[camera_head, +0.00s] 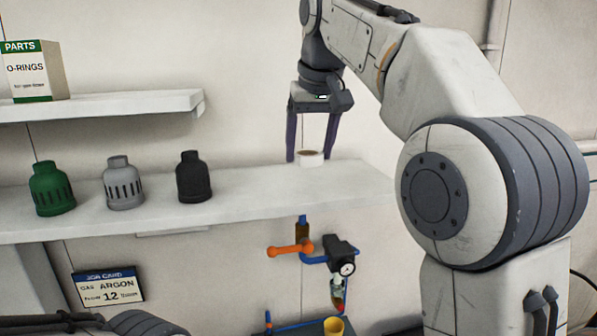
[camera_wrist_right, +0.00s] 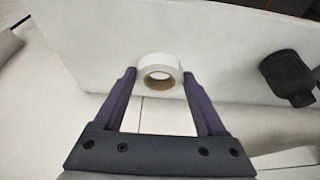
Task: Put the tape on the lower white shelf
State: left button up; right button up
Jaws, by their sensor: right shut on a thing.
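The tape (camera_head: 311,158) is a small white roll with a brown core. My right gripper (camera_head: 309,154) is shut on it, with one dark finger on each side; the wrist view shows the tape (camera_wrist_right: 148,62) between the fingertips (camera_wrist_right: 160,76). The tape appears over the back right part of the lower white shelf (camera_head: 255,196). I cannot tell whether it touches the shelf (camera_wrist_right: 225,50). My left gripper is not in view.
Green (camera_head: 51,190), grey (camera_head: 122,184) and black (camera_head: 193,178) caps stand on the lower shelf's left and middle. The upper shelf (camera_head: 110,106) holds an O-rings box (camera_head: 34,72). A gauge (camera_head: 346,268) and orange handle (camera_head: 290,249) are below. The shelf's right part is clear.

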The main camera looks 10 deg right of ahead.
aim_at(302, 164)
jog(key=shift+w+a+f, duration=0.3)
jog(key=shift+a+f, duration=0.15)
jog(key=shift+a, duration=0.3)
jog(key=shift+f, duration=2.05)
jog(key=shift+f, duration=0.2)
jog(key=o, duration=1.4)
jog(key=shift+r, duration=0.1)
